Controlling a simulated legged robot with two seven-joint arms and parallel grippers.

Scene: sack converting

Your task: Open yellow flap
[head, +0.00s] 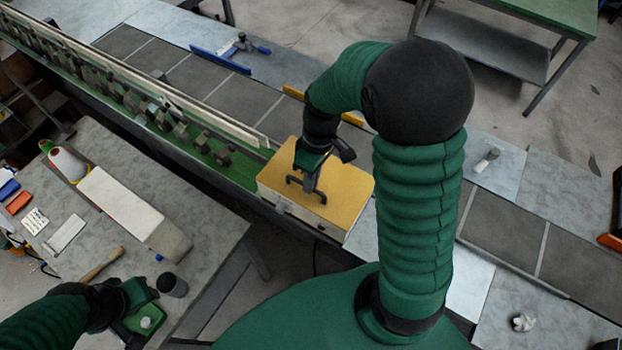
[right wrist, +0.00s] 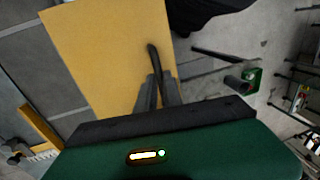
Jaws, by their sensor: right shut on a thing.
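The yellow flap (head: 345,186) is a flat panel on top of a pale box-like housing on the conveyor line, and it looks closed in the head view. It also fills the upper left of the right wrist view (right wrist: 105,50). A dark bar handle (right wrist: 154,58) stands on the flap. My right gripper (head: 309,184) reaches down over the flap, its fingers (right wrist: 157,90) shut on the handle. The fingers hide part of the handle. My left gripper (head: 142,305) is at the lower left by the grey table; its fingers do not show clearly.
The grey side table (head: 205,215) carries a long pale block (head: 125,205), a dark cup (head: 172,285) and small tools. A blue scraper-like tool (head: 220,60) lies beyond the dark conveyor belt (head: 195,75). My right arm hides part of the line.

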